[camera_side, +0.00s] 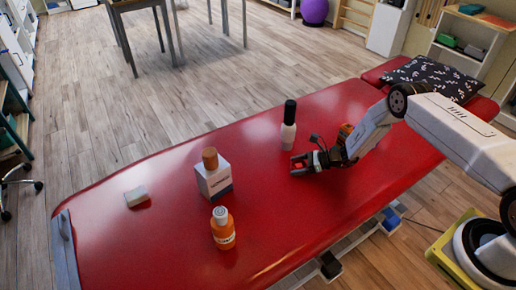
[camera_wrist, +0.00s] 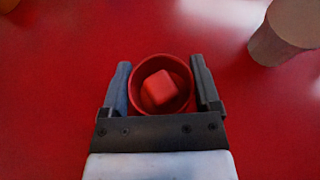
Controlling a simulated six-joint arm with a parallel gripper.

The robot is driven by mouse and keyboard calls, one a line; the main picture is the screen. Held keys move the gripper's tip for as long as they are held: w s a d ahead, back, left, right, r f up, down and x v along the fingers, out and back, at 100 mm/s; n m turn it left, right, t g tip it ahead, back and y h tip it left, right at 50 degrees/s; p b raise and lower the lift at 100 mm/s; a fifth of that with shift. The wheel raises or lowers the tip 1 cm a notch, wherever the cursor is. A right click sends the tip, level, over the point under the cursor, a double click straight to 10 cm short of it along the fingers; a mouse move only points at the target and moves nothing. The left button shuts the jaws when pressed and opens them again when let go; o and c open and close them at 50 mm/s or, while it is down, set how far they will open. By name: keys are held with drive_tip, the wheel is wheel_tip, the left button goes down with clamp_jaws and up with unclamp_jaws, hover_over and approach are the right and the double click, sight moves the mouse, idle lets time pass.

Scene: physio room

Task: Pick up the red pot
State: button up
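The red pot (camera_wrist: 135,88) stands on the red couch top, seen from above in the wrist view as a round open rim. A red cube-like block (camera_wrist: 159,88) lies inside it. My gripper (camera_wrist: 161,62) is open, with one finger on each side of the pot. The gaps between fingers and pot are very small, and I cannot tell whether either finger touches. In the side view my gripper (camera_side: 298,165) is low over the couch, and the pot is hard to make out there against the red surface and behind the fingers.
A white bottle with a black cap (camera_side: 288,136) stands close behind my gripper. A white wooden-capped bottle (camera_side: 214,182), an orange bottle (camera_side: 223,234) and a small pale block (camera_side: 136,196) are farther left. A patterned pillow (camera_side: 435,77) lies at the couch's far right. The couch's front middle is clear.

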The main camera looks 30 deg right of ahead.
drive_tip(key=shift+c, duration=0.4)
drive_tip(key=shift+r, duration=0.15)
drive_tip(key=shift+r, duration=0.7)
drive_tip(key=s+r, duration=1.1)
drive_tip(key=s, duration=0.3)
drive_tip(key=shift+a+r, duration=0.15)
drive_tip(key=shift+a, duration=0.05)
